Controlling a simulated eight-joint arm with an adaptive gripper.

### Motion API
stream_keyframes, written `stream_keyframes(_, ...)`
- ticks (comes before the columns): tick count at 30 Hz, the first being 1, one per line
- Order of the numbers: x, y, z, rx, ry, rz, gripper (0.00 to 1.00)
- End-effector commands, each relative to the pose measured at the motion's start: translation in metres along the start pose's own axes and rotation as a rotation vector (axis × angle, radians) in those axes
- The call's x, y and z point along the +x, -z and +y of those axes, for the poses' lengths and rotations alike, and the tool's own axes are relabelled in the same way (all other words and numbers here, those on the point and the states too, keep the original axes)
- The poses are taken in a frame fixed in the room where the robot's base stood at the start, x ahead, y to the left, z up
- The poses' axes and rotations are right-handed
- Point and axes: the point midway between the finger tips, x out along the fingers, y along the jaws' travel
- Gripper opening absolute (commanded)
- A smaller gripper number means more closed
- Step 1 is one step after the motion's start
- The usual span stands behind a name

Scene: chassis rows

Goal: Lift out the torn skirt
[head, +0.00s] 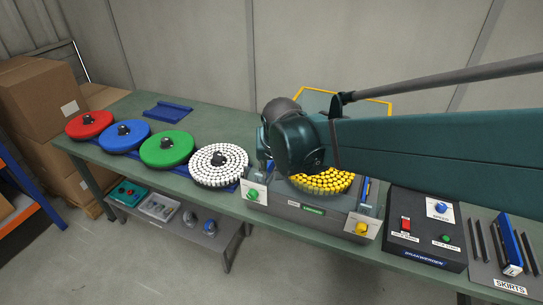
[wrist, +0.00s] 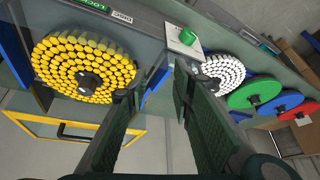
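A machine station (head: 300,207) with a disc of yellow-topped pieces (head: 335,183) stands mid-bench, partly behind my arm. The yellow disc also shows in the wrist view (wrist: 84,68). A narrow blue strip (wrist: 156,82) lies along the station's side between the yellow and white discs; another blue strip (head: 365,190) is at its right side in the head view. I cannot tell whether either is torn. My gripper (wrist: 160,86) is open in the wrist view, its two dark fingers apart above the station edge, nothing visibly held. In the head view its fingers are hidden behind my arm.
White (head: 217,164), green (head: 167,148), blue (head: 123,136) and red (head: 89,124) discs line the bench at left. A yellow-edged frame (wrist: 75,130) stands behind the station.

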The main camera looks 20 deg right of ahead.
Motion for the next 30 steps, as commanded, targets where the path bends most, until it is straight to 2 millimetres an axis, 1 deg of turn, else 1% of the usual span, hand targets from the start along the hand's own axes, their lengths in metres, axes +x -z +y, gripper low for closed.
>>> stream_keyframes(1,0.001,0.009,-0.001,0.012,-0.006,-0.004,0.24)
stream_keyframes(13,0.031,0.055,-0.002,0.116,-0.062,-0.032,0.24)
stream_keyframes(23,0.062,0.087,-0.001,0.203,-0.112,-0.052,0.24)
stream_keyframes(30,0.088,0.107,0.001,0.266,-0.150,-0.062,0.24)
